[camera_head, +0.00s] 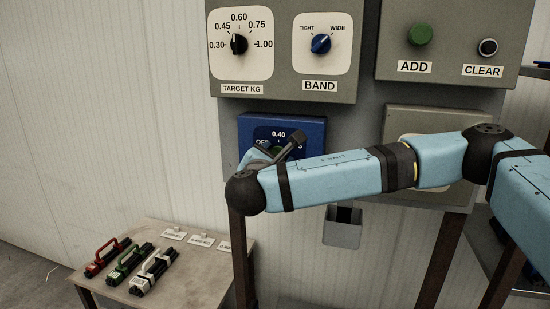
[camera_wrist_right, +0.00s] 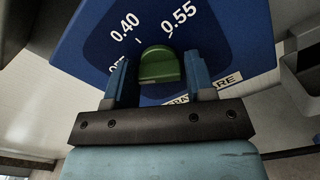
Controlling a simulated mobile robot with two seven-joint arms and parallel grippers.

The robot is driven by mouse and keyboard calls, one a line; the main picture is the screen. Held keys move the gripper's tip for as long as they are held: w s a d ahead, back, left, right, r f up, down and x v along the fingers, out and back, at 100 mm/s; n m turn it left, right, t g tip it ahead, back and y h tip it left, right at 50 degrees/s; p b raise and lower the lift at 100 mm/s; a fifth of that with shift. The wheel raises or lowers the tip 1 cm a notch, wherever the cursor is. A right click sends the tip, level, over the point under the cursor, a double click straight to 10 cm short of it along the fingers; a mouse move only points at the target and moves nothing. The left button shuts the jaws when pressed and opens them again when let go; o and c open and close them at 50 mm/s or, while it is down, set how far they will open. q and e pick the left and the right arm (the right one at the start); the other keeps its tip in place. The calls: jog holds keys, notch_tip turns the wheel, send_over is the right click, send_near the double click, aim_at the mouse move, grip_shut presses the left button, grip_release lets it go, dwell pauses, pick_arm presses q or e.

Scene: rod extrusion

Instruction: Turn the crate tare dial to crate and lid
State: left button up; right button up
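The crate tare dial is a green knob (camera_wrist_right: 160,65) on a blue panel (camera_wrist_right: 240,30), with 0.40, 0.55 and a partly hidden mark at left. No pointer is clear on the knob, so its setting cannot be told. My right gripper (camera_wrist_right: 158,75) is open, one finger on each side of the knob with gaps showing. In the head view the blue panel (camera_head: 307,127) is partly covered by my right arm, and the right gripper (camera_head: 273,152) is mostly hidden behind the wrist. My left gripper is not in view.
Above are the target dial (camera_head: 238,44), the band dial (camera_head: 320,43), a green ADD button (camera_head: 420,34) and a CLEAR button (camera_head: 488,47). A small table (camera_head: 205,285) at lower left holds red, green and white handled bundles and label cards. A grey bin (camera_head: 342,232) hangs below.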

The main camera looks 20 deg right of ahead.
jog(key=c, duration=0.4)
pick_arm(q)
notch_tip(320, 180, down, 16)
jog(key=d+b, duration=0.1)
jog(key=b, duration=1.8)
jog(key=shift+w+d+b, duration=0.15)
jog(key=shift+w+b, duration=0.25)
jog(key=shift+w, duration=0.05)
pick_arm(e)
jog(key=m, duration=2.3)
jog(key=shift+a+f+m, duration=0.1)
jog(key=shift+m, duration=0.3)
jog(key=shift+c, duration=0.2)
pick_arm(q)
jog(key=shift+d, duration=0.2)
